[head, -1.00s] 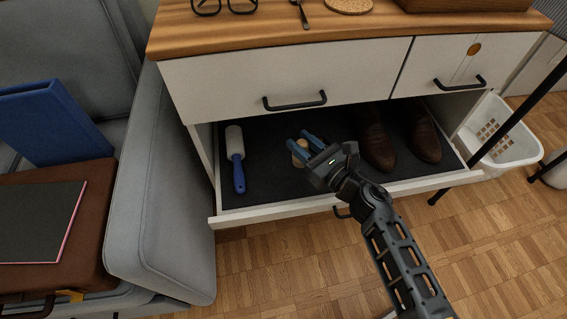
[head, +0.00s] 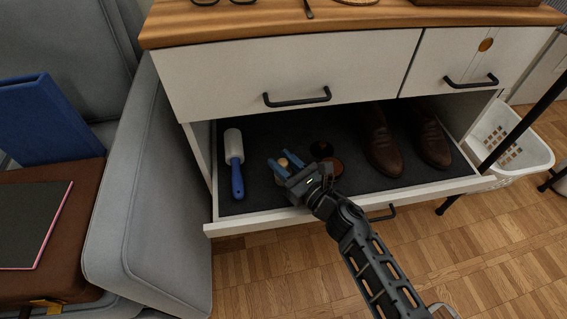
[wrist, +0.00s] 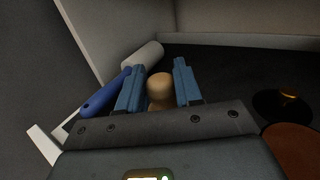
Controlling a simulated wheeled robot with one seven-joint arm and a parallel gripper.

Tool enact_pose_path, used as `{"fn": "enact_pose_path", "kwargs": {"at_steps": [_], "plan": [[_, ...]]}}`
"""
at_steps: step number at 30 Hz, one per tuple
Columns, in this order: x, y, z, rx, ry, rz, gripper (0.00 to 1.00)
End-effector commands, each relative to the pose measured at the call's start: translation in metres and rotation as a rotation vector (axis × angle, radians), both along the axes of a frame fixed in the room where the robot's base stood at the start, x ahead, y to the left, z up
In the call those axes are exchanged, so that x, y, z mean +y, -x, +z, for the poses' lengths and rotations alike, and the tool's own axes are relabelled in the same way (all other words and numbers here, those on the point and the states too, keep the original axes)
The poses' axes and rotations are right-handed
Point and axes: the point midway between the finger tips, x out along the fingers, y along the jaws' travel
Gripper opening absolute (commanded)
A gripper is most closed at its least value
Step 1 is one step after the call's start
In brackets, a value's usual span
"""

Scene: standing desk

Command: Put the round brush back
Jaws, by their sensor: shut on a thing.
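The round brush (head: 283,162) shows only as a pale wooden knob between the blue fingers of my gripper (head: 283,166). The same knob (wrist: 159,88) stands between the fingertips in the wrist view. My gripper is shut on it, inside the outline of the open lower drawer (head: 345,200). The rest of the brush is hidden by the fingers and gripper body. I cannot tell whether it touches the dark drawer floor.
A lint roller with a blue handle (head: 236,178) lies left of my gripper. A dark round tin (head: 321,149) and a brown one (head: 331,166) lie to the right. Brown shoes (head: 381,145) stand farther right. The upper drawer front (head: 290,80) overhangs the back.

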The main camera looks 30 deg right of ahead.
Motion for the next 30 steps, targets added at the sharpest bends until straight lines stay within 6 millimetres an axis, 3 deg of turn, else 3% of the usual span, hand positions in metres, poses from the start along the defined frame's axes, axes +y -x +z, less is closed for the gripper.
{"fn": "enact_pose_path", "kwargs": {"at_steps": [4,5,12,23,30], "plan": [[0.0,0.0,-0.004,0.0,0.001,0.001,0.0],[0.0,0.0,-0.004,0.0,0.001,0.0,0.35],[0.0,0.0,-0.003,0.0,0.0,0.0,0.58],[0.0,0.0,0.002,0.0,0.0,0.0,0.6],[-0.008,0.04,0.002,0.002,-0.002,-0.001,0.6]]}}
